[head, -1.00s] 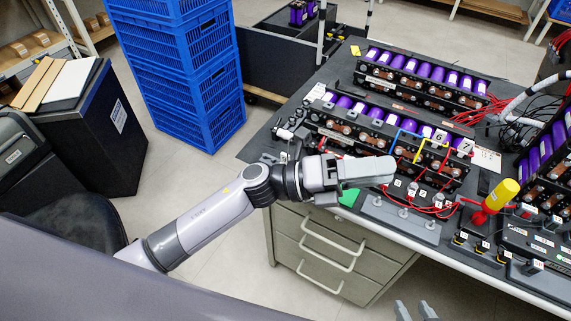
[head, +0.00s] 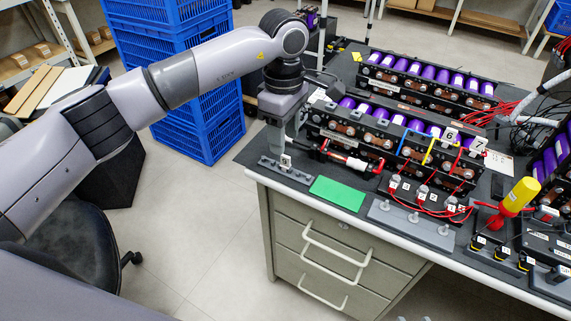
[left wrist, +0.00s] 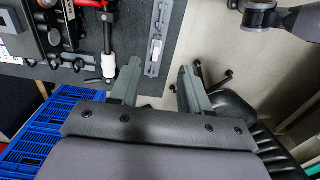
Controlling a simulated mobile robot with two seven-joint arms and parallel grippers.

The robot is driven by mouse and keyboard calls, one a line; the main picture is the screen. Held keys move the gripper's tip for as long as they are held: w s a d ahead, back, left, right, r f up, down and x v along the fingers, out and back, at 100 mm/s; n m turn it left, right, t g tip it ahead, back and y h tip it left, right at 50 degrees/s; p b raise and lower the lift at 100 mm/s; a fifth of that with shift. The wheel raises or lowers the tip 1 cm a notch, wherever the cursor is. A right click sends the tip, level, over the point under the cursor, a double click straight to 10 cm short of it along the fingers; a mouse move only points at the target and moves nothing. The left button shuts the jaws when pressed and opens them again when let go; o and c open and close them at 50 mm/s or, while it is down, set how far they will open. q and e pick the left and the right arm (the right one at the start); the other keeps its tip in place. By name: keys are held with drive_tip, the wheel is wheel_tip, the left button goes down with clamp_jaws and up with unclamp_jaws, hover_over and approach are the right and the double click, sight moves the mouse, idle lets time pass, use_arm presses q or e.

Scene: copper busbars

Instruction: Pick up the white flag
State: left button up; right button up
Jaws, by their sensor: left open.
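A small white flag (head: 286,160) stands on a grey strip holder (head: 270,163) at the left front corner of the workbench. In the left wrist view the white flag (left wrist: 156,49) shows on the same strip, ahead of the fingers. My left gripper (head: 279,146) points down just above the strip, with its fingers close to the flag. In the left wrist view my left gripper (left wrist: 158,88) is open and empty, its fingers apart, with the flag beyond the gap between them. Only small tips at the bottom edge of the head view may be my right gripper.
White numbered flags (head: 450,136) stand on the near battery module (head: 390,132). A red-and-white bar (head: 348,161) lies close right of the strip. A green card (head: 338,193), a pegged grey rail (head: 412,224) and a yellow-handled tool (head: 520,195) line the front. Blue crates (head: 205,125) stand left.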

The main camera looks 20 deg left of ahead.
sight(286, 156)
use_arm(q)
drive_tip(key=f, duration=0.7)
drive_tip(key=shift+w, duration=0.3)
drive_tip(key=shift+c, duration=0.4)
clamp_jaws()
